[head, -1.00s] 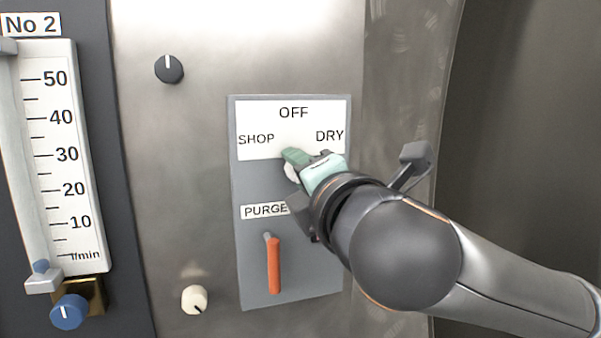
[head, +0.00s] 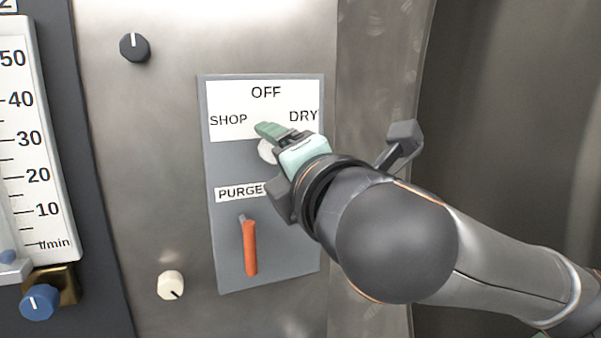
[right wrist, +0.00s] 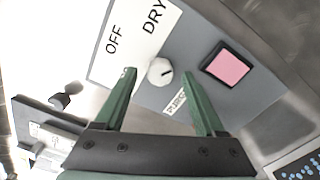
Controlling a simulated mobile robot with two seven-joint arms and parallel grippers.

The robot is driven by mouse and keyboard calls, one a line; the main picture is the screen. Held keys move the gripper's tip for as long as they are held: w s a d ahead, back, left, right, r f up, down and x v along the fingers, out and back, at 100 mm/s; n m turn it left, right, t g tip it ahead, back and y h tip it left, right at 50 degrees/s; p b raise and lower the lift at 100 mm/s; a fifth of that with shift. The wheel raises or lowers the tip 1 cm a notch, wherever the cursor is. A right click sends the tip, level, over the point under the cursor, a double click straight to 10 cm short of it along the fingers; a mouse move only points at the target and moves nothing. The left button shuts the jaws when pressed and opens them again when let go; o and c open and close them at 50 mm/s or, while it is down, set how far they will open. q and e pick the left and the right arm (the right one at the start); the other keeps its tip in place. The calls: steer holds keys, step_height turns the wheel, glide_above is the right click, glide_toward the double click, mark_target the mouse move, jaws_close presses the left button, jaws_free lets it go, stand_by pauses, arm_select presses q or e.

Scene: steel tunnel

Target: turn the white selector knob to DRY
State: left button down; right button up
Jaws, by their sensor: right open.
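The white selector knob (head: 267,151) sits on the grey panel below the SHOP, OFF and DRY labels, partly hidden by my right gripper in the head view. My right gripper (head: 273,136) is at the knob, coming in from the right. In the right wrist view the knob (right wrist: 158,72) shows between the two green fingers, which are open with gaps on both sides. A dark mark shows on the knob's right side there, away from the OFF label (right wrist: 113,39); the DRY label (right wrist: 153,16) is near the top. I cannot tell whether the fingers touch the knob. My left gripper is out of view.
An orange lever (head: 250,247) hangs below the PURGE label (head: 239,192). A pink square button (right wrist: 227,66) shows in the right wrist view. A black knob (head: 134,47), a small cream knob (head: 171,285) and a flow gauge (head: 35,150) with a blue knob (head: 39,301) lie left.

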steer(key=b+v, duration=0.1)
steer(key=v, duration=0.9)
steer(key=shift+s, duration=0.2)
steer(key=w+d+f+m+g, duration=0.2)
steer(key=f+m, duration=0.3)
steer(key=f, duration=0.5)
steer(key=w+d+f+m+g+h, duration=0.1)
steer(key=w+d+f+m+g, duration=0.3)
steer(key=f, duration=0.7)
steer(key=f+m+g, duration=0.1)
steer(key=f+m, duration=0.5)
steer(key=f, duration=0.4)
steer(key=s+d+f+m+g+h, duration=0.25)
steer(key=s+d+f+m, duration=0.3)
steer(key=s+f, duration=0.5)
steer(key=s+d+f+m+g+h, duration=0.2)
steer(key=s+d+f+m+g, duration=0.35)
steer(key=f, duration=0.85)
steer(key=a+f+n+t+y+p, duration=0.1)
steer(key=a+f+t+y+p, duration=0.1)
steer(key=f+t+p, duration=0.3)
steer(key=shift+w+a+f+t, duration=0.35)
steer(key=shift+w+a+t, duration=0.05)
steer(key=shift+a+t, duration=0.55)
